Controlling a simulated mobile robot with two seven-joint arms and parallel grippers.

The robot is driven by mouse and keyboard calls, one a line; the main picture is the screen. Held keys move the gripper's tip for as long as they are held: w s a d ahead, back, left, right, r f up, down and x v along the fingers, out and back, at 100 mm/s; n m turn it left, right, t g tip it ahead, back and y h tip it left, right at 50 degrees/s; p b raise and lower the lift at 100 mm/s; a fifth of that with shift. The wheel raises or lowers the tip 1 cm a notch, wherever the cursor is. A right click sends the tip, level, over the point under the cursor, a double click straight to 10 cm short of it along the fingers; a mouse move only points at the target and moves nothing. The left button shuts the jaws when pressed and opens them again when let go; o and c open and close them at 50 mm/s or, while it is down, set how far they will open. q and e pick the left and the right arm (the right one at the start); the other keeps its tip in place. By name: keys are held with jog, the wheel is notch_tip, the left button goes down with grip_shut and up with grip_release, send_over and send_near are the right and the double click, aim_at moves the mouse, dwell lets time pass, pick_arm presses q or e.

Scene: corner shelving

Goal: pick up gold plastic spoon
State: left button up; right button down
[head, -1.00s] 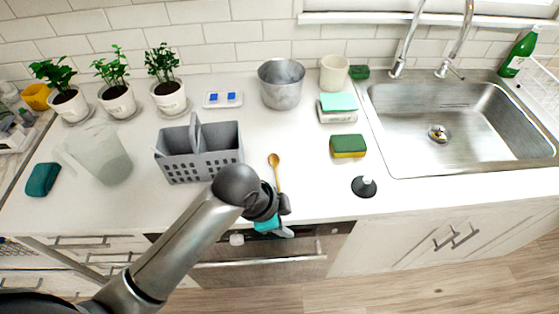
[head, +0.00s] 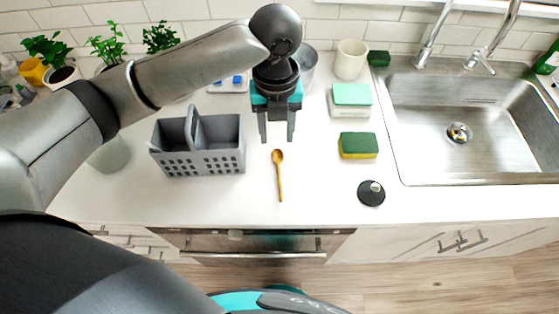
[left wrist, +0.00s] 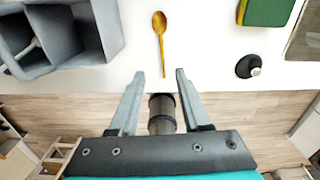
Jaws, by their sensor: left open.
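The gold spoon (head: 279,174) lies on the white counter, its bowl toward the wall and its handle toward the front edge. It also shows in the left wrist view (left wrist: 161,40), at the top middle. My left gripper (head: 277,138) is open and empty. In the head view its fingers point down, just behind the spoon's bowl and above the counter. In the left wrist view the spoon lies beyond the gap between the fingertips (left wrist: 156,75), apart from them. My right gripper is not in view.
A grey caddy (head: 200,160) stands left of the spoon. A green and yellow sponge (head: 358,146) and a black round stopper (head: 371,192) lie to the right, before the sink (head: 460,125). The counter around the spoon is clear.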

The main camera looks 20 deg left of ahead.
pick_arm(q)
send_over(278, 171)
jog(key=f, duration=0.8)
jog(key=shift+s+f+b, duration=0.1)
jog(key=shift+s+b, duration=0.1)
jog(key=shift+b, duration=0.2)
jog(key=shift+w+d+f, duration=0.1)
jog(key=shift+f, duration=1.45)
jog(key=shift+w+f, duration=0.1)
jog(key=shift+f, duration=1.4)
grip_shut()
